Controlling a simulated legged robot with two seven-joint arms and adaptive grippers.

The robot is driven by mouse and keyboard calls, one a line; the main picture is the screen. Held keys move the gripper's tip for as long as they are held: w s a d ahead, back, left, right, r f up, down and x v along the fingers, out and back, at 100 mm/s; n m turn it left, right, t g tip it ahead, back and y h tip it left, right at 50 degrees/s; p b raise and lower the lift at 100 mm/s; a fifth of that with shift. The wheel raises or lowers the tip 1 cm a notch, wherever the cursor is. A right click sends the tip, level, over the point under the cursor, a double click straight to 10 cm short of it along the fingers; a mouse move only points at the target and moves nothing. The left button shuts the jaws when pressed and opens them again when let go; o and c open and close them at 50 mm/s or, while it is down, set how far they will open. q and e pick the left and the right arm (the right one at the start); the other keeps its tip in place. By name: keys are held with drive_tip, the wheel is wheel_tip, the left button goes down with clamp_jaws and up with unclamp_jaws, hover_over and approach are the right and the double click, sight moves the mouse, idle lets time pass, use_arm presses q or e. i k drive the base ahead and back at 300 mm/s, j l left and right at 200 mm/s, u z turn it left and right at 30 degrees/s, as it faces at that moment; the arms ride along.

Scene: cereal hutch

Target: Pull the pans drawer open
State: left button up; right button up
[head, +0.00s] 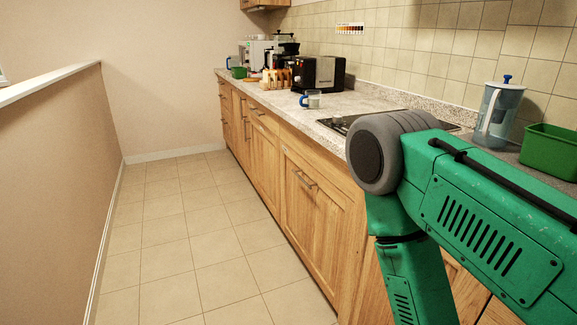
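A run of wooden cabinet fronts goes along the right side under the counter. A large wooden front (312,215) below the hob has a metal bar handle (304,179) near its top. It looks flush with the cabinet, so it appears closed. No label shows, and I cannot tell for sure that it is the pans drawer. My green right arm covers the cabinets nearer to me. Neither gripper is in view; my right arm runs out of the bottom of the picture and my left arm does not show.
The tiled floor (190,230) is clear between the cabinets and a low wall (50,180) on the left.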

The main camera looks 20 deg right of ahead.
sight(316, 216)
drive_tip(key=i+j+z, duration=0.1)
drive_tip(key=i+z, duration=0.4)
drive_tip(key=i+j+z, duration=0.3)
drive_tip(key=z, duration=0.15)
drive_tip(key=i+j+z, duration=0.75)
drive_tip(key=j+z, duration=0.25)
drive_tip(key=i+j+z, duration=0.2)
drive_tip(key=j+z, duration=0.2)
drive_tip(key=j, duration=0.4)
drive_tip(key=j+z, duration=0.45)
drive_tip(key=j, duration=0.35)
drive_tip(key=i, duration=0.05)
